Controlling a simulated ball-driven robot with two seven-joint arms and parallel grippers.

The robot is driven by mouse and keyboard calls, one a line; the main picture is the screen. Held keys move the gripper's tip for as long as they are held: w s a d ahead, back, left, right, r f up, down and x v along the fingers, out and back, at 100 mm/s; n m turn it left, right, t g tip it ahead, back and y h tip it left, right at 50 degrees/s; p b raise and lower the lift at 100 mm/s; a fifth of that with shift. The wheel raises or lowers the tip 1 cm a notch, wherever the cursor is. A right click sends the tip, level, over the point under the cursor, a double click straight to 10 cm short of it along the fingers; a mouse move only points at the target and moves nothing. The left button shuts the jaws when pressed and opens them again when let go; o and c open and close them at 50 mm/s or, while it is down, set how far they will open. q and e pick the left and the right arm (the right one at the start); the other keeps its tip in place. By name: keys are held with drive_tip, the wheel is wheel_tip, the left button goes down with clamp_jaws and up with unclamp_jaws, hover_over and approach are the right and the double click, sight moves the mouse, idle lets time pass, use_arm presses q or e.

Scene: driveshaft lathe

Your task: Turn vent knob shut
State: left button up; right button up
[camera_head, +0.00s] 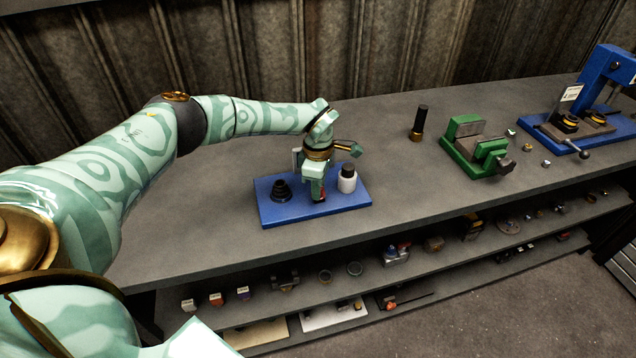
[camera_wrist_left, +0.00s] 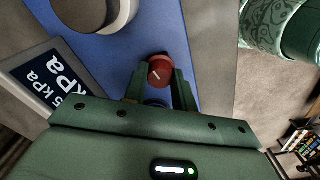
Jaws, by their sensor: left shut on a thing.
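The vent knob (camera_wrist_left: 160,73) is a red round knob with a pale line on its face. It sits over the blue base plate (camera_head: 273,214), near the plate's front edge. My left gripper (camera_head: 319,194) reaches down over the plate from above, and only a bit of red shows at its tips in the head view. In the left wrist view the green fingers (camera_wrist_left: 162,84) stand on both sides of the knob, shut on it. A display (camera_wrist_left: 50,82) with "kPa" text is beside the gripper. My right gripper is not in view.
On the plate stand a black stepped part (camera_head: 281,191) to the left and a white cylinder with a dark top (camera_head: 347,179) to the right, close to the gripper. A green vise (camera_head: 478,146) and a blue press (camera_head: 603,85) stand farther right. The bench's left part is clear.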

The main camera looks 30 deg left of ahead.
use_arm(q)
drive_tip(key=shift+m, duration=1.5)
drive_tip(key=o, duration=1)
drive_tip(key=shift+r, duration=0.1)
wheel_tip(320, 180, up, 16)
drive_tip(key=p, duration=0.3)
